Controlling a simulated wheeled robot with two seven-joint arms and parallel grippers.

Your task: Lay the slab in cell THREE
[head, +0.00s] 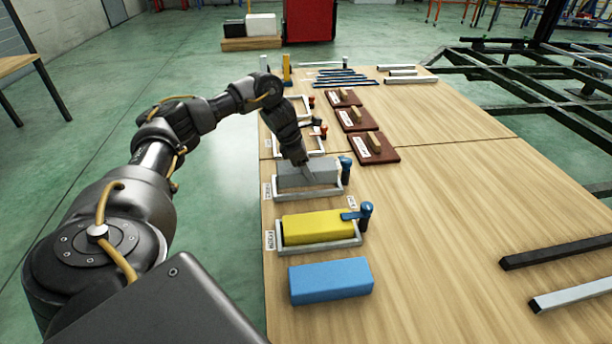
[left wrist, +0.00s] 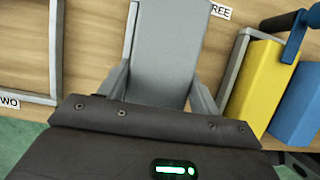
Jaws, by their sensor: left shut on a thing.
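My left gripper (head: 303,160) is shut on a grey slab (head: 308,178). The slab is within the outline of a pale-framed cell (head: 309,195); I cannot tell whether it rests on the cell floor. A blue-topped lever (head: 346,170) stands at the cell's right end. In the left wrist view the grey slab (left wrist: 172,45) lies between the fingers (left wrist: 160,92). A partly hidden label ending in "REE" (left wrist: 220,12) is beside it, and a label "TWO" (left wrist: 8,102) is by the frame to the left. My right gripper is not in view.
A yellow slab (head: 318,227) lies in the nearer cell, with a blue lever (head: 364,212) over its right end. A blue slab (head: 330,280) lies loose in front. Three brown boards with wooden handles (head: 375,148) lie to the right. Dark and silver bars (head: 575,296) lie at the right.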

